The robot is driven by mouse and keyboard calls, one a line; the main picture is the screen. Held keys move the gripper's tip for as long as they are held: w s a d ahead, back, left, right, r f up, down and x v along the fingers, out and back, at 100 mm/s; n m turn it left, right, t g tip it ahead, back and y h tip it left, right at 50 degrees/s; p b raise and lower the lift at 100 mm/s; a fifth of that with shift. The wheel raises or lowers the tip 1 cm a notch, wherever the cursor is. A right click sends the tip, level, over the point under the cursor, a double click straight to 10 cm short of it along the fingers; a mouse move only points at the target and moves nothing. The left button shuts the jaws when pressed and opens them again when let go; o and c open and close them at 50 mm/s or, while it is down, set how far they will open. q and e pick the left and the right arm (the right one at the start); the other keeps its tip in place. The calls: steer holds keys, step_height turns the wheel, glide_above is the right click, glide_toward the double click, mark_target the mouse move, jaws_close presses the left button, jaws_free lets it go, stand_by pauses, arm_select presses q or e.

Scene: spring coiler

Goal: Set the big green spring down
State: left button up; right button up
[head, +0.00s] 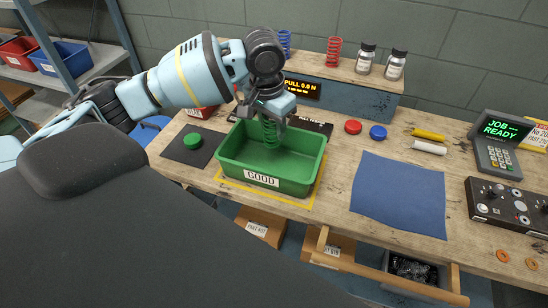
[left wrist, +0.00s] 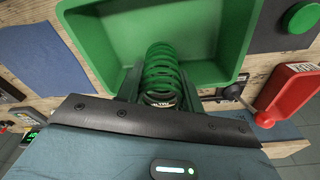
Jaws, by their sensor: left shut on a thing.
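The big green spring (head: 270,134) hangs upright below my left gripper (head: 270,112), over the inside of the green tray labelled GOOD (head: 235,173). My left gripper is shut on the spring near its upper end. The left wrist view shows the spring (left wrist: 161,72) between the fingers, with the green tray (left wrist: 85,32) behind it. I cannot tell whether the spring's lower end touches the tray floor. My right gripper is not in view.
A green knob on a dark mat (head: 192,141) lies left of the tray. A blue cloth (head: 400,195) lies to the right. Red and blue caps (head: 377,132) sit behind it. The shelf behind holds a blue spring (head: 285,43), a red spring (head: 334,52) and two jars (head: 395,65).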

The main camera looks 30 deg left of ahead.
arm_select(q)
step_height(320, 180, down, 4)
step_height(320, 180, down, 4)
steer(key=shift+f+b, duration=0.2)
steer(key=shift+b, duration=0.15)
steer(key=shift+f, duration=0.2)
steer(key=shift+f, duration=0.15)
steer(key=o, duration=1.2)
steer(key=shift+c, duration=0.2)
